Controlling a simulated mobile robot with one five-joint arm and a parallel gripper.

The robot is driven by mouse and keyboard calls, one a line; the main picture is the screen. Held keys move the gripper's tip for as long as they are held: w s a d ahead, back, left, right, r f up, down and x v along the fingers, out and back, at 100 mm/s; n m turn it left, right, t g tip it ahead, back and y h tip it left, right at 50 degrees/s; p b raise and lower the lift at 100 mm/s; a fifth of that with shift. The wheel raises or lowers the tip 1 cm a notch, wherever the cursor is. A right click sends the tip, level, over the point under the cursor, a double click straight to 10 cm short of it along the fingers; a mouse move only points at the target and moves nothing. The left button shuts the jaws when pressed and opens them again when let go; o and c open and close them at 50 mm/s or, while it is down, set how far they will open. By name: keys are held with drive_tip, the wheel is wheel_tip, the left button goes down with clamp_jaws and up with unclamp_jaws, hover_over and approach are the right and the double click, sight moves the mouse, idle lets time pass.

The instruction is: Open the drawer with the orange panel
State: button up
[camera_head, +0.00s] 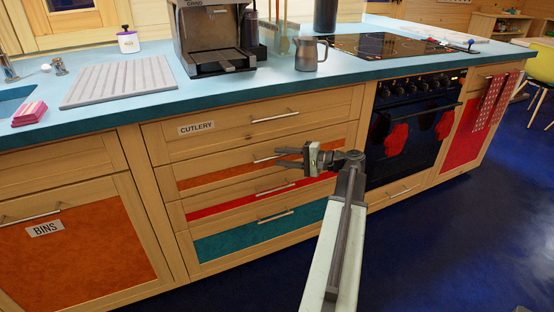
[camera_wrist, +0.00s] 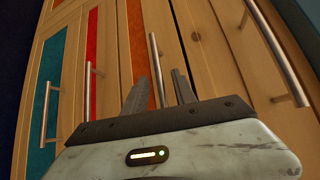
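The drawer with the orange panel (camera_head: 205,179) is second from the top in the wooden stack and looks closed. Its metal bar handle (camera_head: 262,159) is partly hidden by my gripper (camera_head: 278,158), which is in front of the drawer. In the wrist view the orange panel (camera_wrist: 137,45) runs upright. The handle (camera_wrist: 155,58) appears in the gap between the two spread fingers of my gripper (camera_wrist: 160,84). The fingers are open; I cannot tell how deep the handle sits between them, or any contact.
The cutlery drawer (camera_head: 230,118) is above; the red-panel drawer (camera_head: 225,207) and teal-panel drawer (camera_head: 250,235) are below. An oven (camera_head: 410,130) stands right, a bins door (camera_head: 80,255) left. The blue counter (camera_head: 140,105) overhangs. The floor (camera_head: 440,240) in front is clear.

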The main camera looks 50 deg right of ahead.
drive_tip(key=shift+x, duration=1.1)
clamp_jaws()
drive_tip(key=shift+s, duration=0.1)
idle(0.4)
